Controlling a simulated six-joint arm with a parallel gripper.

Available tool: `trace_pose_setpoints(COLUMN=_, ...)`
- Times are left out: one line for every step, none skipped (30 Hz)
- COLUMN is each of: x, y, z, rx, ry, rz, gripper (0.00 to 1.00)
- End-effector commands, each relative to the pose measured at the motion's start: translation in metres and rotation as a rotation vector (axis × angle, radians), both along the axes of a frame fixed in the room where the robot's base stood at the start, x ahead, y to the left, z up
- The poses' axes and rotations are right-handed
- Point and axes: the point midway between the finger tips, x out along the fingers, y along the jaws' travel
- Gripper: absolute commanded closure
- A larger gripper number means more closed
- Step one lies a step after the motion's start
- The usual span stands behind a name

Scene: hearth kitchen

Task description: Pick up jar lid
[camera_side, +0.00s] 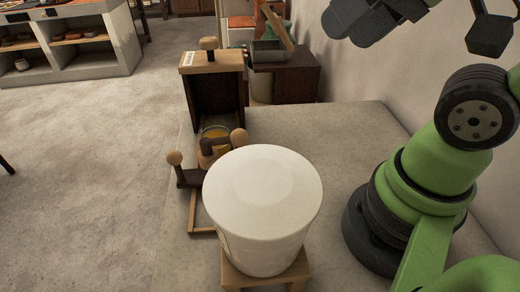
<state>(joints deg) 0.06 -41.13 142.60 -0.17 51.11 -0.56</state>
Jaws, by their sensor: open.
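A large white tub (268,232) with a round pale top stands on a small wooden stool in the front middle. A slightly lighter disc shows in the middle of its top. Behind it, a round jar or pot (215,131) with a yellowish top is partly hidden by wooden knobs. A pale round wooden knob (209,43) sits on top of a dark box. I cannot tell for certain which of these is the jar lid. The fingers of my gripper do not show; only green and black parts of my arm are visible at the right.
The stool (232,278) carries the tub. A dark wooden box (213,88) with a light top stands behind, beside a brown cabinet (297,78) holding a grey tray (271,51). The grey work surface (343,130) is bare right of the tub. Shelves (88,49) stand far left.

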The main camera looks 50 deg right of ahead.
Motion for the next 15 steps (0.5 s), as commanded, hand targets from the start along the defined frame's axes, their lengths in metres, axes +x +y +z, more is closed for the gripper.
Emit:
trace_pose_setpoints(x=0.006, y=-0.001, z=-0.002, rx=-0.013, ry=0.021, rz=0.007, gripper=0.5)
trace_pose_setpoints(x=0.01, y=-0.002, z=-0.004, rx=-0.025, ry=0.035, rz=0.014, gripper=0.5)
trace_pose_setpoints(x=0.018, y=-0.004, z=-0.006, rx=-0.043, ry=0.057, rz=0.027, gripper=0.5)
trace_pose_setpoints(x=0.024, y=-0.005, z=-0.009, rx=-0.058, ry=0.077, rz=0.039, gripper=0.5)
trace_pose_setpoints(x=0.031, y=-0.007, z=-0.013, rx=-0.075, ry=0.097, rz=0.051, gripper=0.5)
trace_pose_setpoints(x=0.04, y=-0.009, z=-0.019, rx=-0.099, ry=0.128, rz=0.073, gripper=0.5)
trace_pose_setpoints(x=0.048, y=-0.011, z=-0.023, rx=-0.118, ry=0.149, rz=0.089, gripper=0.5)
trace_pose_setpoints(x=0.055, y=-0.013, z=-0.029, rx=-0.134, ry=0.172, rz=0.107, gripper=0.5)
trace_pose_setpoints(x=0.065, y=-0.015, z=-0.037, rx=-0.156, ry=0.2, rz=0.131, gripper=0.5)
trace_pose_setpoints(x=0.072, y=-0.017, z=-0.043, rx=-0.172, ry=0.223, rz=0.149, gripper=0.5)
trace_pose_setpoints(x=0.079, y=-0.019, z=-0.05, rx=-0.188, ry=0.244, rz=0.17, gripper=0.5)
trace_pose_setpoints(x=0.087, y=-0.021, z=-0.06, rx=-0.207, ry=0.274, rz=0.196, gripper=0.5)
trace_pose_setpoints(x=0.093, y=-0.023, z=-0.068, rx=-0.221, ry=0.296, rz=0.217, gripper=0.5)
trace_pose_setpoints(x=0.099, y=-0.025, z=-0.077, rx=-0.232, ry=0.318, rz=0.238, gripper=0.5)
trace_pose_setpoints(x=0.107, y=-0.027, z=-0.089, rx=-0.249, ry=0.347, rz=0.268, gripper=0.5)
